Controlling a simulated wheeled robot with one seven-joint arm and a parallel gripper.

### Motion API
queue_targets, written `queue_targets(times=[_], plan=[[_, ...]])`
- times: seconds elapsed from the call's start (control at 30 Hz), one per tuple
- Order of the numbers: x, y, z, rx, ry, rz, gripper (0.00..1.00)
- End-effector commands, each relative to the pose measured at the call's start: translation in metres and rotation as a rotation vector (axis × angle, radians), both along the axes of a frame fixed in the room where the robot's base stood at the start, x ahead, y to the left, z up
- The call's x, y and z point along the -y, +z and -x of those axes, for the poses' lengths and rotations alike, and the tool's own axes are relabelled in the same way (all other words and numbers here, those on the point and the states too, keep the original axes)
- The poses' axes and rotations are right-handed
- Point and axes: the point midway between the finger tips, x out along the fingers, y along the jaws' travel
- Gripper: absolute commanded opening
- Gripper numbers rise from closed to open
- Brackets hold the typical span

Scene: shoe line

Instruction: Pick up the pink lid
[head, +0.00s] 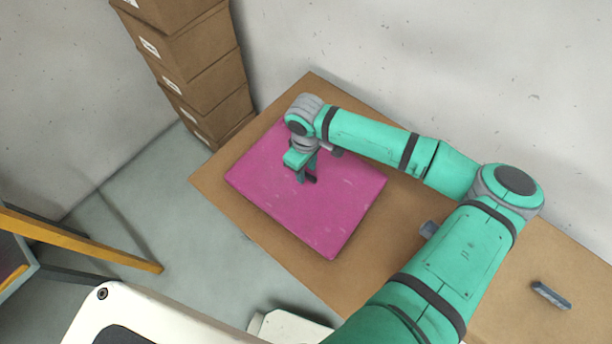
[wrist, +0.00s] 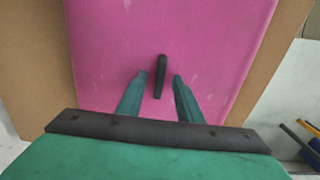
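The pink lid (head: 335,212) is a flat square panel lying on the brown table. It also fills much of the wrist view (wrist: 105,45). A short dark bar, its handle (wrist: 160,77), stands out near its middle in the wrist view. My gripper (head: 306,178) is above the middle of the lid, pointing down. In the wrist view its two teal fingers (wrist: 158,82) are apart, one on each side of the dark handle, with gaps visible. I cannot tell how far the fingertips are from the lid's surface.
The brown table (head: 235,195) runs to the right along the grey wall. A small dark grey bar (head: 551,295) lies on its right part. Stacked cardboard boxes (head: 190,60) stand behind the table at the left. An orange-edged frame (head: 80,240) stands at the left.

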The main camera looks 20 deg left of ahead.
Motion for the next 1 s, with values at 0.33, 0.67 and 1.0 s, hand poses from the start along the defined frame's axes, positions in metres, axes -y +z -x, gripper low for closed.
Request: queue_targets(times=[0.33,0.67,1.0], plan=[[0.000,-0.005,0.000,0.000,0.000,0.000,0.23],[0.000,-0.005,0.000,0.000,0.000,0.000,0.00],[0.000,0.008,0.000,0.001,0.000,-0.002,0.00]])
